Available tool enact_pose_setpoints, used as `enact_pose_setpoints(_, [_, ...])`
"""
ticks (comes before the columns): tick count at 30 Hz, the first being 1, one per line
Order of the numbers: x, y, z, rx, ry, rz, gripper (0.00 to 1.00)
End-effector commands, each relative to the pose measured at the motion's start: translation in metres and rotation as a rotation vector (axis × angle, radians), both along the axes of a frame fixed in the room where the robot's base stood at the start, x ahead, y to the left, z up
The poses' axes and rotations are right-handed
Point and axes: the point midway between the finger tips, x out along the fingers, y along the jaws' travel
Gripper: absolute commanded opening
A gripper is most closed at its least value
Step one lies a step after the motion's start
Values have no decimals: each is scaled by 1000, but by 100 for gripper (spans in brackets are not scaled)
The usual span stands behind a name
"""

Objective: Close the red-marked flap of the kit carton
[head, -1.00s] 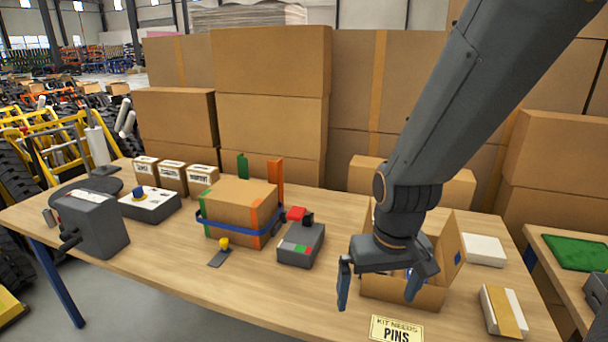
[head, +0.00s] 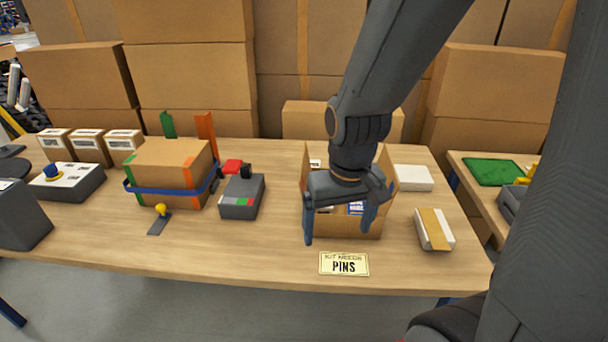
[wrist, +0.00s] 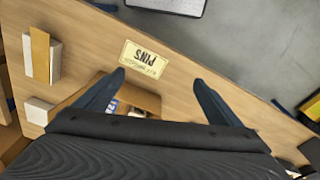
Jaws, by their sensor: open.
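The kit carton (head: 345,224) stands open on the table, with a blue-and-white item (head: 355,208) visible inside. Its side walls or flaps rise at left and right; I see no red mark on them, and my arm hides part of the carton. My gripper (head: 338,234) is open and empty, fingers pointing down, in front of or over the carton's near side; I cannot tell whether it touches. In the wrist view my open gripper (wrist: 158,78) has part of the carton (wrist: 140,98) between and below its fingers.
A "KIT NEEDS PINS" card (head: 344,264) lies in front of the carton. A white box (head: 413,178) and a tan-banded white box (head: 434,229) are to its right. A grey device (head: 242,197) and a strapped carton (head: 165,172) stand left. Stacked cartons fill the back.

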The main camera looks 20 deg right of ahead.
Motion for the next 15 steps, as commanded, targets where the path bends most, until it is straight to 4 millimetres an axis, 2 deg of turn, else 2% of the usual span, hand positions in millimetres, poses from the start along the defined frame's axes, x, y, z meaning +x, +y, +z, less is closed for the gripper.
enact_pose_setpoints(1, [4, 2, 0, -3, 4, 2, 80])
enact_pose_setpoints(5, [26, 16, 2, -35, 39, -15, 58])
enact_pose_setpoints(11, [92, 58, 17, -215, 76, -116, 24])
enact_pose_setpoints(15, [139, 94, 40, -377, -1, -238, 0])
